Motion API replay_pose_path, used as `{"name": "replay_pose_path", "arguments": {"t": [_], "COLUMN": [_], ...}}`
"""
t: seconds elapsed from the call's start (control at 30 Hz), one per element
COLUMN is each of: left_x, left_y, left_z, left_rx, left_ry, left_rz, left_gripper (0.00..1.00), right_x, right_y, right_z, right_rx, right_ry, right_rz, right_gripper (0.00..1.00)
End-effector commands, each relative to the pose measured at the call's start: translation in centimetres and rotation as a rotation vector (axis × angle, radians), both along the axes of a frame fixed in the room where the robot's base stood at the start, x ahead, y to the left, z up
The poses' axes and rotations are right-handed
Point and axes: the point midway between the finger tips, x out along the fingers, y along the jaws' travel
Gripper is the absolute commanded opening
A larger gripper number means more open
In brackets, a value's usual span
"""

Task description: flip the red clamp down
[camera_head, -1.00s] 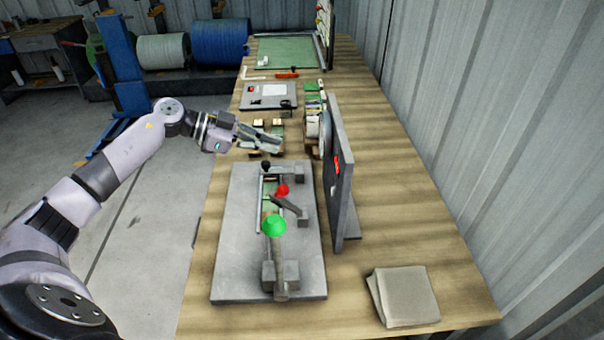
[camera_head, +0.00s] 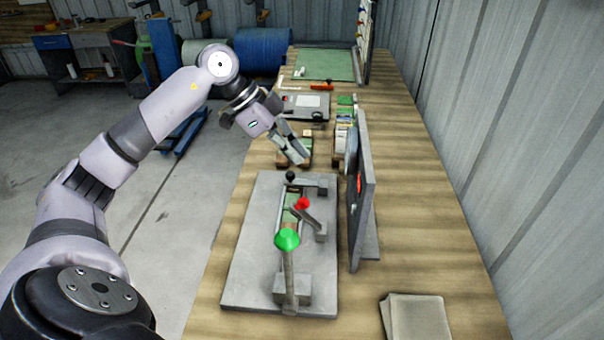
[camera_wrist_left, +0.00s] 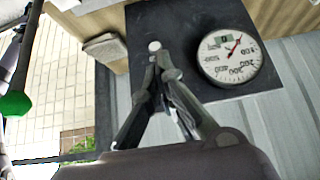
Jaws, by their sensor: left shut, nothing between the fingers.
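The red clamp has a red knob (camera_head: 302,203) on a grey lever, which slopes to a block on the right of the grey base plate (camera_head: 245,255). The knob is over the middle of the fixture's narrow green strip. Nearer to me is a clamp with a green knob (camera_head: 287,239); beyond the red one is a clamp with a black knob (camera_head: 290,176). My left gripper (camera_head: 301,158) is shut and empty, pointing down and right above the fixture's far end, apart from the red knob. In the left wrist view its fingers (camera_wrist_left: 157,62) meet. My right gripper is not in view.
An upright grey panel (camera_head: 365,200) stands just right of the fixture. The left wrist view shows a dial gauge (camera_wrist_left: 230,56) on a dark panel. A folded grey stack (camera_head: 415,318) lies at the near right. The bench right of the panel is bare.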

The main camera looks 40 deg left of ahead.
Motion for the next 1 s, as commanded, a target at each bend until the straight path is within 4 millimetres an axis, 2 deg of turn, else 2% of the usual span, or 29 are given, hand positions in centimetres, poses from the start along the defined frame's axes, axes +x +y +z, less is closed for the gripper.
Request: {"name": "replay_pose_path", "arguments": {"t": [0.17,0.47,0.7,1.0], "left_x": [0.8,2.8,1.9,1.6], "left_y": [-1.6,-4.9,-3.0,-2.4], "left_z": [-2.2,-7.4,-9.8,-10.7], "left_rx": [-0.004,-0.005,0.0,0.0], "left_ry": [0.004,0.004,0.005,0.0], "left_rz": [-0.004,-0.004,0.001,-0.001], "left_gripper": [0.0,0.0,0.0,0.0], "right_x": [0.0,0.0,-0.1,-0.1], "right_y": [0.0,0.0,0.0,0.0], "right_z": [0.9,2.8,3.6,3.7], "right_rx": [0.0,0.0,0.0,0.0], "right_ry": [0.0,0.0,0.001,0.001], "right_rz": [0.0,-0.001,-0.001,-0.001], "right_gripper": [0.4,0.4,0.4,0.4]}}
